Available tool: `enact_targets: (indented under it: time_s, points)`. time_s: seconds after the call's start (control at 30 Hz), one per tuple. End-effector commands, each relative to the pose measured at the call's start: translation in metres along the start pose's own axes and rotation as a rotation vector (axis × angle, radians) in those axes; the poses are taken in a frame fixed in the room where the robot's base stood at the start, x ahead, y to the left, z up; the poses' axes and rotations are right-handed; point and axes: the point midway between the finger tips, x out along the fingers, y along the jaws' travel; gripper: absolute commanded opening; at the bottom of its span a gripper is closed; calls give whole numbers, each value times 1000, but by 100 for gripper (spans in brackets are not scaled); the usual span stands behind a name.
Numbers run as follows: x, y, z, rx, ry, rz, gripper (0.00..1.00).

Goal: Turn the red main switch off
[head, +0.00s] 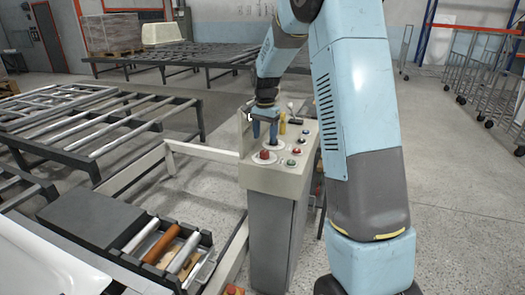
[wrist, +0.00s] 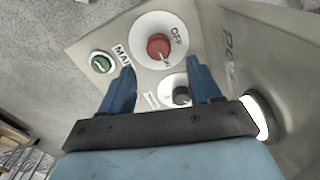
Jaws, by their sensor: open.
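The red main switch (wrist: 158,46) is a round red knob on a white plate marked OFF, beside a partly hidden label that starts "MA". A pale mark on the knob's edge points away from OFF. In the head view the red switch (head: 264,155) is at the front left of the control box top. My gripper (wrist: 162,72) is open, its two blue fingers apart with nothing between their tips. In the head view my gripper (head: 265,131) points down over the panel, just behind the red switch. I cannot tell its exact height above the panel.
A dark knob (wrist: 181,95) on a white plate lies beside the right finger. A green button (wrist: 102,63) is left of the red switch. The control box (head: 268,182) carries several other buttons. A tray of rollers (head: 160,240) and roller conveyors (head: 110,125) stand left.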

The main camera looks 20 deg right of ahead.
Motion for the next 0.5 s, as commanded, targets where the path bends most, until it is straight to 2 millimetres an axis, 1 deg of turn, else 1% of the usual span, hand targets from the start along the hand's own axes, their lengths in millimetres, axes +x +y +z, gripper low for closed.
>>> enact_targets:
  time_s: [0.03, 0.2, 0.4, 0.5]
  points:
    - [10, 1, 1, 0, -3, 3, 63]
    - [38, 0, 1, -1, -3, 3, 63]
    - [58, 0, 1, -2, -1, 1, 63]
    - [63, 0, 1, -2, -1, 1, 63]
